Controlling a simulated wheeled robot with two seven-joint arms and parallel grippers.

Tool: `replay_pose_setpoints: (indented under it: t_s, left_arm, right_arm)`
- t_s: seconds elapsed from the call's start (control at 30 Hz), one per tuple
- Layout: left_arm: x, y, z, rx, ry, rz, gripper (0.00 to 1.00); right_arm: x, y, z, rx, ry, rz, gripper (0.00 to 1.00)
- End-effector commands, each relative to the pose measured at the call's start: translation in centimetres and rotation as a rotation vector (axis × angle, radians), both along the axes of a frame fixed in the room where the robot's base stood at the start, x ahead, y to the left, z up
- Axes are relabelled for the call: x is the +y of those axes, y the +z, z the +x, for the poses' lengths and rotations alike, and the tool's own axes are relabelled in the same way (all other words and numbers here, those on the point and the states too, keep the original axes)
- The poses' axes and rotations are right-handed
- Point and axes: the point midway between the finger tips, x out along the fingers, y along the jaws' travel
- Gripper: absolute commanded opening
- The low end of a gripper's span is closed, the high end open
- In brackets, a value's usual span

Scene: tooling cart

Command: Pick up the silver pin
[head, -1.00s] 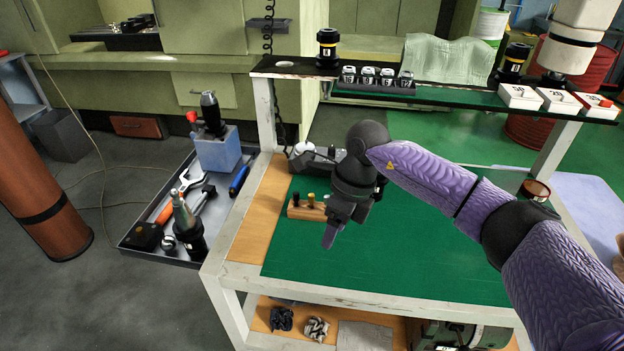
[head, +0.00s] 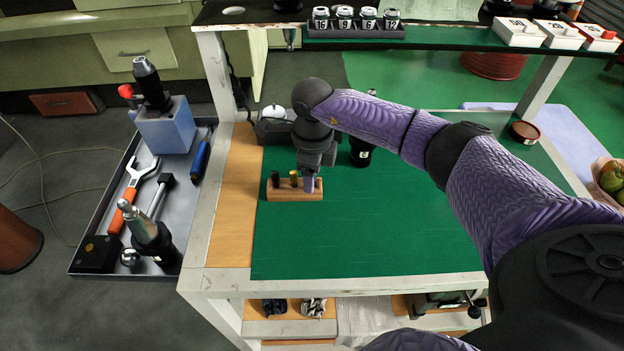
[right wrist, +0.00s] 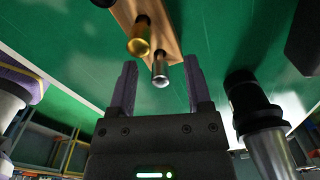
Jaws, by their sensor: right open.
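The silver pin (right wrist: 161,72) stands in a wooden block (right wrist: 165,25), beside a brass pin (right wrist: 139,40). In the right wrist view its free end shows between the two spread fingers of my right gripper (right wrist: 161,92), with gaps on both sides. In the head view my right gripper (head: 309,184) points down at the right end of the wooden block (head: 295,196) and hides the silver pin. The brass pin (head: 294,179) and a black pin (head: 275,179) show to its left. My left gripper is not in view.
A black tool holder (head: 361,152) stands on the green mat (head: 370,235) right of the gripper. A grey device (head: 273,130) sits behind the block. The shelf (head: 450,38) crosses above the back. The front of the mat is clear.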

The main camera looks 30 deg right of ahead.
Motion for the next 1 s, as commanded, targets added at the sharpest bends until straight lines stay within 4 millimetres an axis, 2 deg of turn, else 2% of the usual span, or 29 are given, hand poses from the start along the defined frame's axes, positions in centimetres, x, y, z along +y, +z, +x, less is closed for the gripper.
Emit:
replay_pose_setpoints:
  t_s: [0.2,0.5,0.87,0.93,1.0]
  left_arm:
    - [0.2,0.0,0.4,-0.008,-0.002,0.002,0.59]
    - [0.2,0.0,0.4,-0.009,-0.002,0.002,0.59]
    - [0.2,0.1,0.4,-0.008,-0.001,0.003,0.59]
    - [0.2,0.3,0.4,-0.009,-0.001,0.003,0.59]
    - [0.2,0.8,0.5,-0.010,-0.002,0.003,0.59]
  right_arm:
    - [0.0,-0.1,0.0,-0.001,0.000,0.001,0.62]
    - [0.0,0.0,0.0,0.000,-0.001,0.000,0.00]
    - [0.0,0.1,0.0,-0.001,-0.001,0.000,0.00]
    - [0.0,1.0,0.1,-0.002,-0.001,-0.001,0.00]
    - [-0.1,2.7,0.1,-0.005,-0.001,-0.001,0.00]
